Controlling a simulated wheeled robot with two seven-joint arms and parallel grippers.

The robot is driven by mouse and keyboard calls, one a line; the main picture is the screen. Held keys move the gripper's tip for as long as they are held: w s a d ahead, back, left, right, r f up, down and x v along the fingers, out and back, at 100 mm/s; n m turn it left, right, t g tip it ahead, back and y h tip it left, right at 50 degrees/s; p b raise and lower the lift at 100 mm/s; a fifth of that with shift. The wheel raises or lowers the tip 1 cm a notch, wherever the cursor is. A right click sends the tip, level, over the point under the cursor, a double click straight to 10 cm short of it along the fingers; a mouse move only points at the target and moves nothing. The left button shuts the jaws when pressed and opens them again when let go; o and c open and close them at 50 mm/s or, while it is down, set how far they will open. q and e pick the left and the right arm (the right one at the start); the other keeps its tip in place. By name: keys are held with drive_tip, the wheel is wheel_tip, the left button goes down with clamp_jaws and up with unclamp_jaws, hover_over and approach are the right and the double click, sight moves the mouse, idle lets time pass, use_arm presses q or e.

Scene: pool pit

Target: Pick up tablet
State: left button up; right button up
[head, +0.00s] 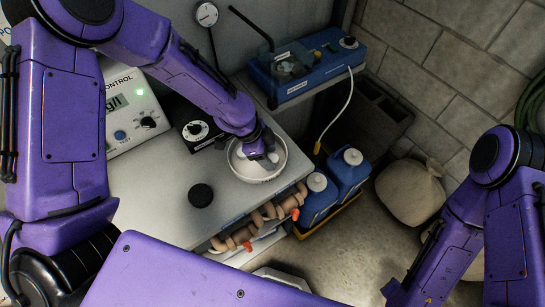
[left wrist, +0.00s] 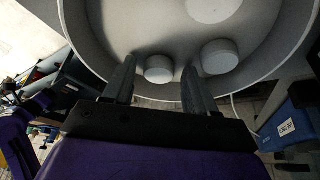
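A round white bowl (head: 238,170) sits on the grey bench top. In the left wrist view the bowl (left wrist: 82,42) fills the upper part. Inside it lie pale round tablets: one tablet (left wrist: 158,69) appears between my fingers, a second tablet (left wrist: 219,56) is just right of the right finger, and a larger round pale shape (left wrist: 212,8) is at the top edge. My left gripper (head: 264,158) points down into the bowl. Its two dark fingers (left wrist: 158,63) are apart, with a visible gap on each side of the first tablet. My right gripper does not show; only its arm does.
A control box (head: 135,108) and a small black dial box (head: 196,130) stand behind the bowl. A black round cap (head: 200,195) lies left of it. Blue jugs (head: 349,167) stand below at right, and a blue pump (head: 305,68) is on a shelf. Pipes (head: 258,220) run along the bench front.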

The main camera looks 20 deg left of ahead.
use_arm(q)
drive_tip(key=c, duration=0.5)
drive_tip(key=shift+w+f, duration=0.1)
drive_tip(key=shift+w, duration=0.1)
drive_tip(key=shift+c, duration=1.2)
